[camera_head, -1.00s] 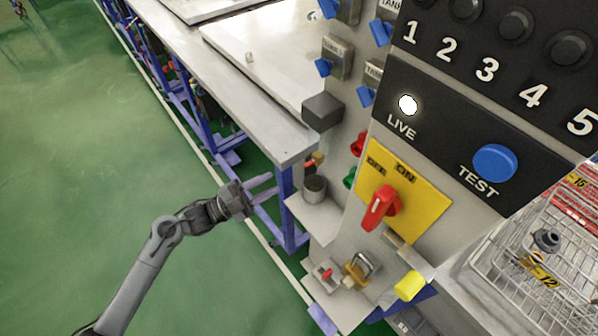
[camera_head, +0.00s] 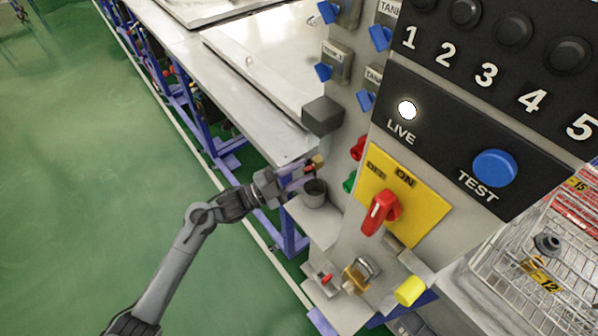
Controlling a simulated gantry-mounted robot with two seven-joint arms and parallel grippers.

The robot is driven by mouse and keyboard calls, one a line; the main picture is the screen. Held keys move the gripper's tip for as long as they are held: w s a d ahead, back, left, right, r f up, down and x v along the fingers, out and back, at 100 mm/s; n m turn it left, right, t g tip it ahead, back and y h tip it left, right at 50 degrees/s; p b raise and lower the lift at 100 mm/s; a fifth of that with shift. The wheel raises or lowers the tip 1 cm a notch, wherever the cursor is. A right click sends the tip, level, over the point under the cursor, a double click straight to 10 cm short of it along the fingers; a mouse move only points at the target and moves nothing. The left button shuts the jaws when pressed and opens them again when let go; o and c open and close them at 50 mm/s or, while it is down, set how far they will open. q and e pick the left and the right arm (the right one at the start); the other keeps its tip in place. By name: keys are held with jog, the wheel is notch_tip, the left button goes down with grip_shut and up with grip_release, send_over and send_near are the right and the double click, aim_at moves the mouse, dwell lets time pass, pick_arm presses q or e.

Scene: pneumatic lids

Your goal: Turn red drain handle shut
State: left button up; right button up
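The small red drain handle (camera_head: 309,169) sits at a brass drain fitting (camera_head: 318,161), above a grey cup (camera_head: 314,193) at the side of the panel. It is small and partly covered by my gripper, so its exact turn angle is hard to tell. My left gripper (camera_head: 301,175) has come in from the left, with its two fingers apart and their tips at the red handle. I cannot tell whether the fingers touch it. My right gripper is not in view.
The metal bench edge (camera_head: 262,120) and blue frame legs (camera_head: 286,215) lie close to my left arm. A yellow plate with a red switch (camera_head: 380,212), a red knob (camera_head: 357,148) and a green knob (camera_head: 349,182) are on the panel. The green floor at left is clear.

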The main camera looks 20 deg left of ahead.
pick_arm(q)
jog(key=shift+c, duration=0.3)
grip_shut()
